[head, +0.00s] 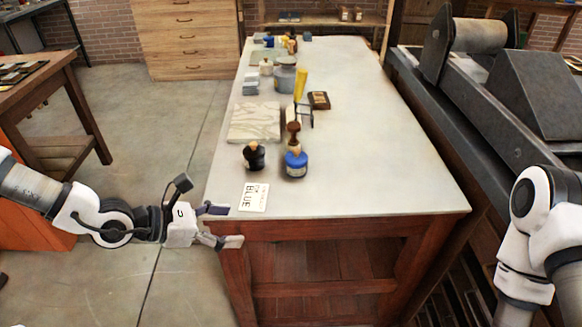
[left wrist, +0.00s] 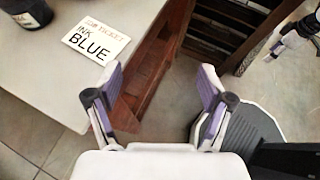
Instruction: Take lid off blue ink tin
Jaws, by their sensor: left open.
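A small blue tin or jar (head: 296,165) with a pale label stands on the near part of the table. A brown, knobbed shape (head: 293,134) shows at its top; whether it is the lid or a thing behind is unclear. My left gripper (head: 226,226) is open and empty at the table's near left corner, apart from the tin. Its spread fingers also show in the left wrist view (left wrist: 160,78), with nothing between them. My right arm shows at the right of the head view, but its gripper is out of that picture. A small white and dark part at the left wrist view's upper right may be it.
A black pot (head: 254,156) stands left of the blue tin. A card reading "INK BLUE" (head: 254,197) lies near the table's front edge. A marbled slab (head: 255,122), a yellow-handled tool (head: 300,85) and jars stand farther back. The table's right side is clear.

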